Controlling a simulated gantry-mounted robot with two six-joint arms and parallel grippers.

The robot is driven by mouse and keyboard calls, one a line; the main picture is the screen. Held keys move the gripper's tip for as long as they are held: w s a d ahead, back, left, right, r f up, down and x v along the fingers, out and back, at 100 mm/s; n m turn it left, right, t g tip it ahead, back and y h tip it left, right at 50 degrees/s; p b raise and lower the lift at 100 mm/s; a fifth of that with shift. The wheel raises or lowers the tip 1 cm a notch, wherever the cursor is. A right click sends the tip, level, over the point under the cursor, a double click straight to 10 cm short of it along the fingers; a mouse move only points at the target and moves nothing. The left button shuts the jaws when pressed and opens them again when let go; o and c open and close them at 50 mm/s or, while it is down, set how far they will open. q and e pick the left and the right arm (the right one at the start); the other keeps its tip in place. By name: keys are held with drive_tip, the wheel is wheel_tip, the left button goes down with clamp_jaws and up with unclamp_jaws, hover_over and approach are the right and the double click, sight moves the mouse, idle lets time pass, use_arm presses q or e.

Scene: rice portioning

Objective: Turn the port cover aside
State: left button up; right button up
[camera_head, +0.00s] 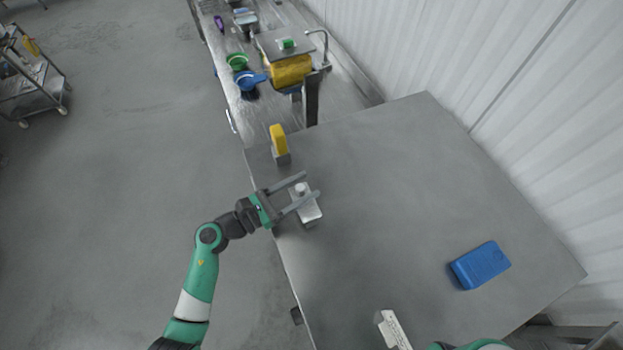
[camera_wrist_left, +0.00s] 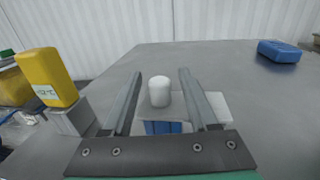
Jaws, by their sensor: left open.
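The port cover appears to be a light grey plate (camera_head: 309,213) with a white rounded knob (camera_wrist_left: 159,91) standing up from it, near the left edge of the table. My left gripper (camera_head: 310,184) is open, with its two long fingers on either side of the knob. In the left wrist view the knob sits between the fingers with a gap on each side. Something blue (camera_wrist_left: 165,127) shows under the plate's near edge. My right gripper is not in view.
A yellow device (camera_head: 278,139) with a readout stands in a grey block just beyond the plate. A blue box (camera_head: 481,265) lies at the right. A white bar (camera_head: 394,330) is at the front edge. The middle of the table (camera_head: 390,190) is clear.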

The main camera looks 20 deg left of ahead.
use_arm(q)
drive_tip(key=shift+x, duration=1.4)
clamp_jaws()
